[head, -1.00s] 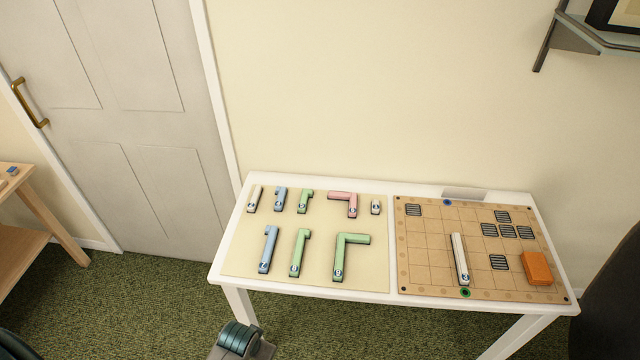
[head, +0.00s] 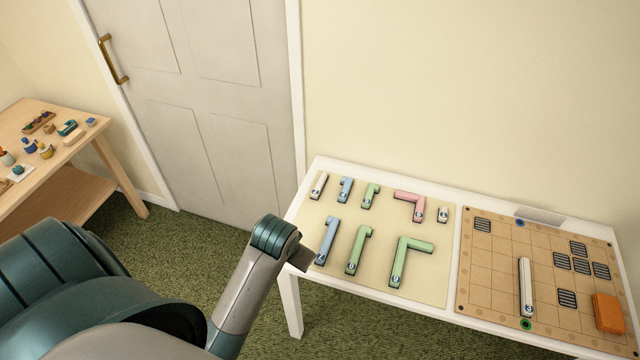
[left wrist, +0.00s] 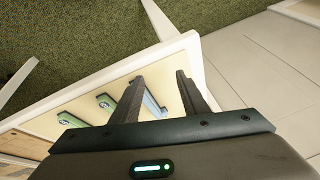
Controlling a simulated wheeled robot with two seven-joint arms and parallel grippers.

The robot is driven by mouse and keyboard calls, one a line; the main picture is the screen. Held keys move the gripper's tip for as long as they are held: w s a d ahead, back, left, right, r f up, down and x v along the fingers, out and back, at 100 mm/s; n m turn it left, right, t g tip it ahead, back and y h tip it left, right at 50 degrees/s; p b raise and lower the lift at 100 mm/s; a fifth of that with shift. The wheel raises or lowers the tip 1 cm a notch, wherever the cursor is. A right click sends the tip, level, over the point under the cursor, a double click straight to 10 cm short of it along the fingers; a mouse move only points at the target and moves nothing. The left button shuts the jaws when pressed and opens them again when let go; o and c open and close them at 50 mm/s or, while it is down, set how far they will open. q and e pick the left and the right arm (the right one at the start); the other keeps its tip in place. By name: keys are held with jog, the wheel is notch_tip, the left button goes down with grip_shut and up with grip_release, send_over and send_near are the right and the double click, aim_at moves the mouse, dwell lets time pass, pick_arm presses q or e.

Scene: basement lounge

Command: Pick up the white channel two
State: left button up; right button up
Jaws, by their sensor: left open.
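A short straight white channel (head: 319,185) lies on the cream mat (head: 435,280) at its far left corner; its number is too small to read. A smaller white piece (head: 442,214) lies at the far right of the mat. A longer white channel marked 3 (head: 526,285) lies on the gridded board. My left gripper (left wrist: 160,76) is open and empty, its fingers over the left edge of the table in the left wrist view; in the head view they are hidden. The short white channel is not clearly visible in the left wrist view. My right gripper is not in view.
Blue, green and pink channels share the mat, including a blue one (head: 327,240) near the left edge. The board (head: 490,265) carries dark grates and an orange block (head: 608,314). A wooden table (head: 60,150) with small objects stands left, by the door (head: 200,90).

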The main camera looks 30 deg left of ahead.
pick_arm(q)
jog(key=w+a+r+n, duration=0.1)
jog(key=w+a+r, duration=0.3)
jog(key=w, duration=0.5)
jog(key=w+a+r+n, duration=0.1)
jog(key=w+a+r, duration=0.3)
jog(key=w, duration=0.6)
notch_tip(320, 180, up, 3)
jog(key=shift+f+n+h, duration=0.15)
jog(key=shift+n+h, duration=0.25)
jog(key=shift+w, duration=0.1)
jog(key=p, duration=0.3)
send_near(318, 187)
notch_tip(318, 187, down, 3)
jog(key=shift+f, duration=0.2)
jog(key=shift+w+a+f+p, duration=0.15)
jog(key=shift+w+f+p, duration=0.2)
jog(key=shift+w+f, duration=0.15)
jog(key=shift+w+a+f+p, duration=0.2)
jog(key=shift+w+f+p, duration=0.15)
jog(key=shift+f, duration=0.25)
jog(key=shift+x, duration=1.15)
jog(key=shift+c, duration=0.6)
